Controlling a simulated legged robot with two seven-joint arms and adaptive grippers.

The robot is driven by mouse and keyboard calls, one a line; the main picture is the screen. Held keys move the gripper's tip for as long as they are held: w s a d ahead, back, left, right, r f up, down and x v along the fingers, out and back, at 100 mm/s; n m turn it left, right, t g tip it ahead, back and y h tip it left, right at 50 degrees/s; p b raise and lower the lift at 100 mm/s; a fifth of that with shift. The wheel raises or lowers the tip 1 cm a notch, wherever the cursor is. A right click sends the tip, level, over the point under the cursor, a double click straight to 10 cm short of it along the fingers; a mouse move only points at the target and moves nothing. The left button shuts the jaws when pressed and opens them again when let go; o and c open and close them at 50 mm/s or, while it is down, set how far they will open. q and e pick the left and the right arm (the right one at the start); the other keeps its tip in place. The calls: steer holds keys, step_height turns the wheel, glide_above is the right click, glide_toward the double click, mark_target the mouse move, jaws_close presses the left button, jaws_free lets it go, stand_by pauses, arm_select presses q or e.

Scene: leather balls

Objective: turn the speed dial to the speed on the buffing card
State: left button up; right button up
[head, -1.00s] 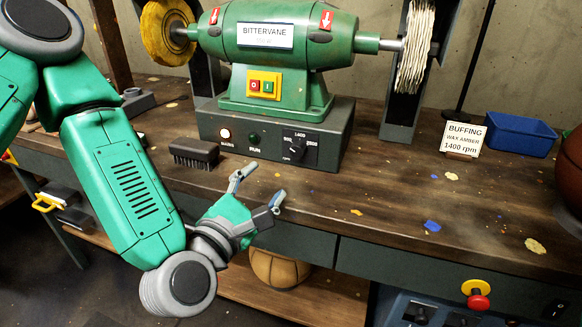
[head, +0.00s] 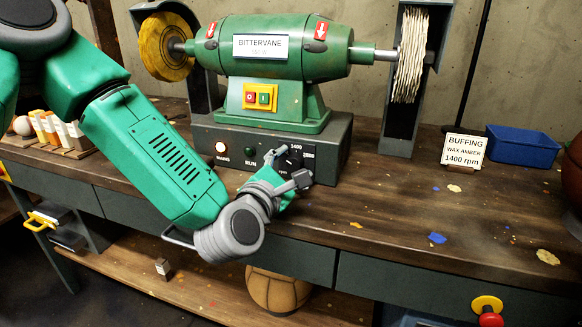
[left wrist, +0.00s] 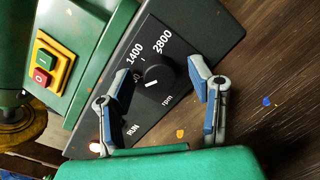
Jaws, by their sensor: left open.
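The black speed dial (left wrist: 157,73) is on the sloped front panel of the green buffing machine (head: 285,60). In the left wrist view its white mark points down and left, away from the 1400 label (left wrist: 134,54) above it. A 2800 label is also readable; another number is partly hidden by a finger. My left gripper (head: 286,168) is open, its fingers on either side of the dial; I cannot tell whether they touch it. In the head view the gripper partly covers the dial. The buffing card (head: 464,150) reads "WAX AMBER 1400 rpm". My right gripper is out of view.
A lit lamp (head: 221,148) and a green RUN lamp (head: 250,150) are left of the dial. A yellow wheel (head: 166,46) and a pale wheel (head: 410,55) flank the machine. A blue bin (head: 522,146) stands at the right. The bench front is mostly clear.

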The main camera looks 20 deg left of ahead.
arm_select(q)
steer(key=shift+d, duration=0.2)
steer(key=shift+c, duration=1.2)
jaws_close()
steer(key=shift+a+f, duration=0.15)
steer(key=shift+a, duration=0.1)
